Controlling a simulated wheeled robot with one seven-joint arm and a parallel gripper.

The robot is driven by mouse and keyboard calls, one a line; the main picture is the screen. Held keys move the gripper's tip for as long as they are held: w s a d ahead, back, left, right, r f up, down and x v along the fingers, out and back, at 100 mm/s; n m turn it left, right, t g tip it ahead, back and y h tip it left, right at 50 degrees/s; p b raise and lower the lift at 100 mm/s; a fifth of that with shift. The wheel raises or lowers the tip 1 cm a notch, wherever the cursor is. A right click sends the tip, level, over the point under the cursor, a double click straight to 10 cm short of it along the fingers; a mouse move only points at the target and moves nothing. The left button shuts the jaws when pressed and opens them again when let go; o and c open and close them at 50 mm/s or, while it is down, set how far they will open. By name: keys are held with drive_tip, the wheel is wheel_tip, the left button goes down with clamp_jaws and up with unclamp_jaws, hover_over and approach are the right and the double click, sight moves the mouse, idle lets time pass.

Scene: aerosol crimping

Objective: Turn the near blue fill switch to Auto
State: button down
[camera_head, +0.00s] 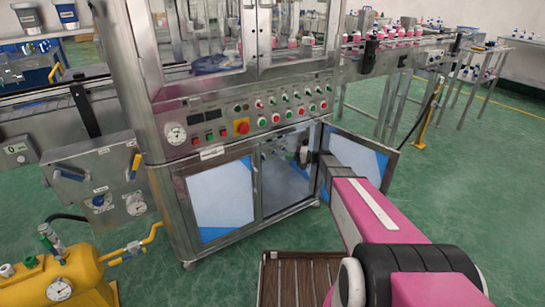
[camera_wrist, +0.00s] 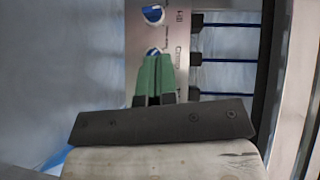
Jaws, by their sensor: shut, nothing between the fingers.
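A pale panel (camera_wrist: 178,30) with printed labels carries two round blue-and-white switches. One switch (camera_wrist: 153,14) is near the top of the wrist view, and the other blue switch (camera_wrist: 153,51) is at my fingertips, partly hidden by them. My gripper (camera_wrist: 154,57) has green fingers that are shut together and hold nothing. Its tips overlap the lower switch in the picture; I cannot tell whether they touch it. The switch setting is not readable. In the head view my arm reaches into the open lower cabinet (camera_head: 262,192), and the switches cannot be made out.
Black fittings with blue lines (camera_wrist: 228,60) run right of the panel. A metal upright (camera_wrist: 290,100) stands farther right. The open cabinet door (camera_head: 376,163) is beside my arm. A yellow tank (camera_head: 70,280) and slatted platform (camera_head: 300,280) stand in front of the machine.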

sight(263, 155)
drive_tip(key=x, duration=1)
drive_tip(key=shift+r, duration=0.15)
